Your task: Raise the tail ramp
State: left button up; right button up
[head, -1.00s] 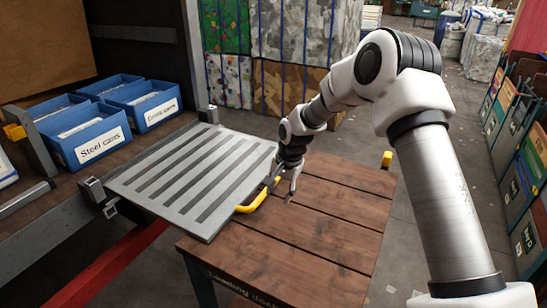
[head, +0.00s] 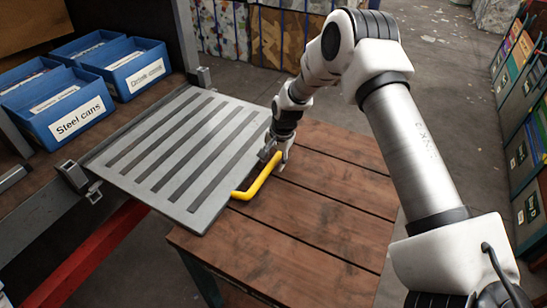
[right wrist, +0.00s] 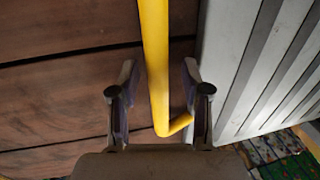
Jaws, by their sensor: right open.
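The tail ramp (head: 185,150) is a grey plate with dark strips. It lies flat, bridging from the truck bed on the left to the wooden dock table (head: 310,215). A yellow handle (head: 258,180) runs along its right edge; it also shows in the right wrist view (right wrist: 156,65). My right gripper (head: 277,160) is at the far end of the handle. In the right wrist view the open fingers of my right gripper (right wrist: 158,90) stand on both sides of the yellow bar, with gaps visible. My left gripper is not in view.
Blue bins (head: 65,115) stand on the truck bed at the left, one labelled "Steel cans". A latch (head: 75,175) sits at the ramp's near left corner. Bales (head: 270,40) stand at the back. Shelved boxes (head: 525,150) line the right. The dock's right part is clear.

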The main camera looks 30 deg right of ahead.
jog(key=shift+s+a+r, duration=0.1)
jog(key=shift+r, duration=0.05)
jog(key=shift+s+a+r, duration=0.1)
jog(key=shift+s+r, duration=0.1)
jog(key=shift+s, duration=0.05)
jog(key=c, duration=0.3)
jog(key=shift+s+a+r, duration=0.1)
grip_shut()
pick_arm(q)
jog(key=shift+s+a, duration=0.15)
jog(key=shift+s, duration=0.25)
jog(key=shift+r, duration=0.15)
pick_arm(e)
jog(key=shift+r, duration=0.25)
pick_arm(q)
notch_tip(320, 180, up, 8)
jog(key=p, duration=0.8)
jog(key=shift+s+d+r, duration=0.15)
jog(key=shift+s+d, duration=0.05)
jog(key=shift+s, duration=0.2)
pick_arm(e)
jog(key=w+a+r, duration=0.2)
jog(key=w+r, duration=0.1)
jog(key=r, duration=0.7)
jog(key=w+a+r, duration=0.2)
jog(key=w+r, duration=0.1)
jog(key=r, duration=0.7)
jog(key=w+a+r, duration=0.2)
jog(key=w+r, duration=0.2)
jog(key=r, duration=0.7)
